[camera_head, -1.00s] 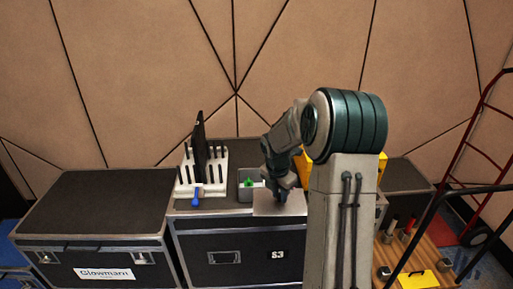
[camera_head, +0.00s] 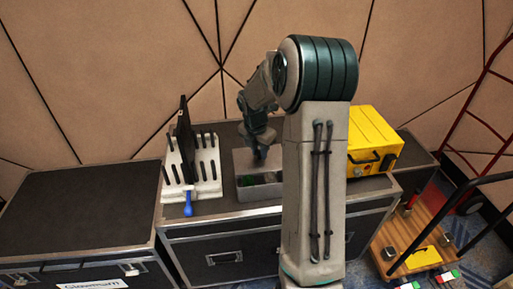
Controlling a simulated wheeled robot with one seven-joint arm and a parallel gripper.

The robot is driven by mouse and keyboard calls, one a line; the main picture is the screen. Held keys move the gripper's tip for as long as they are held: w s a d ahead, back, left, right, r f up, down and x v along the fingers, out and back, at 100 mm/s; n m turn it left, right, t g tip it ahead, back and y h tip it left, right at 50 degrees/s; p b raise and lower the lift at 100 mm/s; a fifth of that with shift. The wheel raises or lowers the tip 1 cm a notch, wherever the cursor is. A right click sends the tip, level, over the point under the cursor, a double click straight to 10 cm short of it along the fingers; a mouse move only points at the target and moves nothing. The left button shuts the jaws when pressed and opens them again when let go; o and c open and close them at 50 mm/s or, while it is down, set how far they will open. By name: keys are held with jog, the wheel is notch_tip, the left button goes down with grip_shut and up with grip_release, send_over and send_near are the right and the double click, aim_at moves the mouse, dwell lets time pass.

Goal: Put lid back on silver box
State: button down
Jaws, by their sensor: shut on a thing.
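The silver box (camera_head: 262,194) stands on the black flight case in the middle of the camera_head view. Its front part is open, and green shows in the dark inside. The flat grey lid (camera_head: 243,160) is over the back part of the box, and my gripper (camera_head: 261,157) is shut on it. I cannot tell whether the lid touches the rim. My arm hides part of the lid's right side, and the fingertips are small and hard to make out.
A white rack (camera_head: 208,172) with dark slots and an upright black panel stands left of the box. A blue-handled tool (camera_head: 188,205) hangs at its front. A yellow case (camera_head: 372,140) stands to the right. A wooden cart (camera_head: 410,240) is at the lower right. The left flight case top (camera_head: 80,215) is clear.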

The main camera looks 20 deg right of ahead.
aim_at(258, 158)
notch_tip(258, 158, down, 4)
jog(key=b, duration=0.3)
jog(key=shift+f+b, duration=0.1)
jog(key=shift+b, duration=0.3)
jog(key=shift+f, duration=0.85)
jog(key=shift+r+p, duration=0.1)
jog(key=shift+p, duration=0.2)
dwell(0.4)
jog(key=shift+f+p, duration=0.25)
jog(key=shift+p, duration=0.2)
dwell(1.3)
jog(key=c, duration=0.7)
grip_release()
jog(key=shift+o, duration=0.2)
